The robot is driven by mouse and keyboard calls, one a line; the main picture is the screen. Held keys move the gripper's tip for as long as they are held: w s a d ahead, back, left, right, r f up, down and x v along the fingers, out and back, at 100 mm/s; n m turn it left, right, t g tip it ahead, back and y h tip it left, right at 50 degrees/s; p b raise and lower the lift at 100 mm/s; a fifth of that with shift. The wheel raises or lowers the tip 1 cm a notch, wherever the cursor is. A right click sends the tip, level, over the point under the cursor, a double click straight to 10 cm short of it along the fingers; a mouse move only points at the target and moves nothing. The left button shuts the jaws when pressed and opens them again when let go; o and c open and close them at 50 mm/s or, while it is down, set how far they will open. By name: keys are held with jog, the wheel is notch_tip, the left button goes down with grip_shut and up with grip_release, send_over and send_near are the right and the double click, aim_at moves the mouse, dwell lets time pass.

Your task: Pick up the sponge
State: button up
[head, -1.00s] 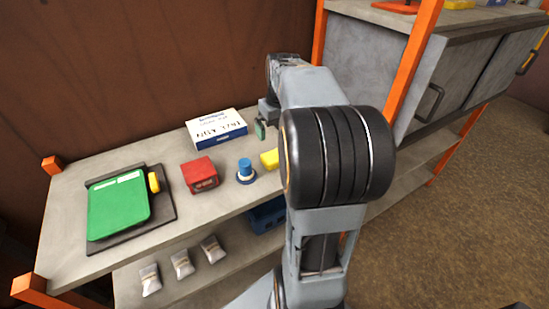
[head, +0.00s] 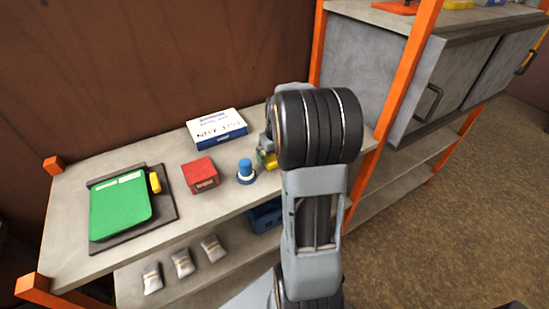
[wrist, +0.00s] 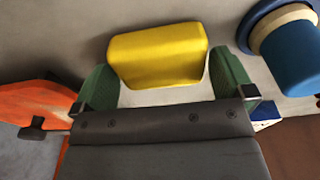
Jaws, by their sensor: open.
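The yellow sponge (wrist: 158,55) lies on the grey shelf top. In the wrist view it sits between and just beyond the tips of the two green fingers of my gripper (wrist: 165,82), with a small gap on each side. My gripper is open and holds nothing. In the head view the sponge (head: 269,160) is mostly hidden behind my arm, and only a small yellow part shows beside the gripper (head: 263,154).
A blue cylinder on a round base (head: 246,171) stands close to the sponge. A red box (head: 200,174), a white and blue box (head: 217,128) and a green item on a dark tray (head: 121,204) are further left. An orange post (head: 390,105) rises at the right.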

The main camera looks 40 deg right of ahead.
jog(key=shift+f, duration=0.45)
jog(key=shift+c, duration=0.5)
jog(key=c, duration=0.5)
jog(key=shift+r, duration=0.15)
jog(key=shift+w+r, duration=0.1)
jog(key=shift+r, duration=0.45)
jog(key=s+d+r, duration=0.2)
jog(key=s+r, duration=0.1)
jog(key=r, duration=0.1)
jog(key=s+d+r+b, duration=0.1)
jog(key=s+d+r, duration=0.2)
jog(key=s, duration=0.1)
jog(key=s+d+r+b, duration=0.1)
jog(key=s+d+r, duration=0.2)
jog(key=s+r, duration=0.1)
jog(key=shift+s+d+r, duration=0.15)
jog(key=shift+d+r, duration=0.05)
jog(key=shift+r, duration=0.15)
